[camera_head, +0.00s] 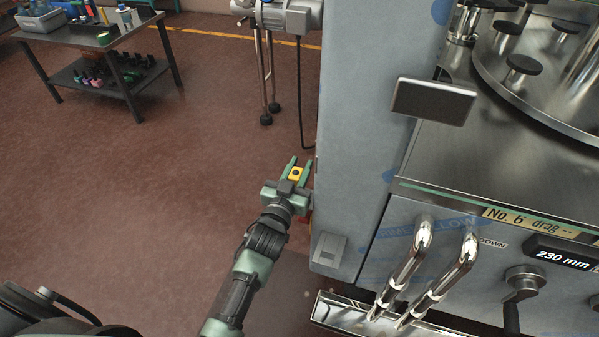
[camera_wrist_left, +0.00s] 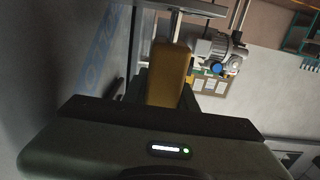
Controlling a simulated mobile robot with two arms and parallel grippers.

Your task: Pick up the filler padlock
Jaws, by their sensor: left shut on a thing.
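The padlock (camera_head: 296,174) has a yellow body and sits between the fingers of my left gripper (camera_head: 301,165). In the left wrist view its yellow-brown body (camera_wrist_left: 167,75) stands between the fingers, with a grey metal shackle (camera_wrist_left: 176,24) at its far end. My left gripper is shut on it, beside the left edge of the grey machine cabinet (camera_head: 355,130). I cannot tell whether the shackle touches anything. My right gripper is not in view.
The machine fills the right side, with a dark panel (camera_head: 433,101) and two chrome handles (camera_head: 445,268) jutting out. A dark table (camera_head: 85,40) with containers stands at the back left. The brown floor (camera_head: 150,190) between is clear.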

